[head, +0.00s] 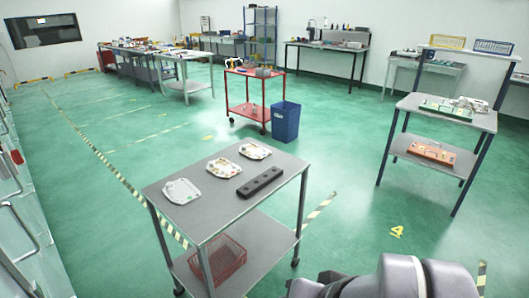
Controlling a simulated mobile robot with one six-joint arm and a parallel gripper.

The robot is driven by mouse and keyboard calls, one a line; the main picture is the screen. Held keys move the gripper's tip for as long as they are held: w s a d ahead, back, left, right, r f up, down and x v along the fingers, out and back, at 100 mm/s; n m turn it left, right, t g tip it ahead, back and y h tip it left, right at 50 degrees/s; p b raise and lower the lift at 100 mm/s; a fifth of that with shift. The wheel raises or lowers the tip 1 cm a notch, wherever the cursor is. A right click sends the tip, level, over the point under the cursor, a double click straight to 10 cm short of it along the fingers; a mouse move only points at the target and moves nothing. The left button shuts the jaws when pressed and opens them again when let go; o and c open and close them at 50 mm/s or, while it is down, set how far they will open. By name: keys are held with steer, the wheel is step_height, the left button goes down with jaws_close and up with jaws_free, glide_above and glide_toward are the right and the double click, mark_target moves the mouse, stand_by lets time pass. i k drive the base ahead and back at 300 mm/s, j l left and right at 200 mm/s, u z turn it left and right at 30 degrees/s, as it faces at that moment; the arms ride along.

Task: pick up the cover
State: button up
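Several pieces could be the cover, and I cannot tell which one is. Three pale, flat, irregular castings lie in a slanting row on the near grey cart (222,217): the left casting (181,191), the middle casting (223,168) and the right casting (255,151). Each shows small coloured marks. More pale metal parts (470,104) lie on the right-hand workbench, too small to make out. My arm shows at the bottom right, but my gripper is outside the view.
A dark bar with round recesses (260,182) lies by the castings. A red basket (218,261) sits on the cart's lower shelf. A blue bin (285,121) stands beside a red cart (250,74). Green floor is open at left and between cart and right workbench (405,105).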

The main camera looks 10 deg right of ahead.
mark_target(253, 151)
steer(key=i+l+u, duration=0.15)
steer(key=i, duration=0.4)
steer(key=i+l+u, duration=0.1)
steer(key=i+l, duration=0.25)
steer(key=i, duration=0.2)
steer(key=i+l+u, duration=0.15)
steer(key=i+l, duration=0.2)
steer(key=i, duration=0.2)
steer(key=i+l+u, duration=0.15)
steer(key=i+l, duration=0.2)
steer(key=i, duration=0.15)
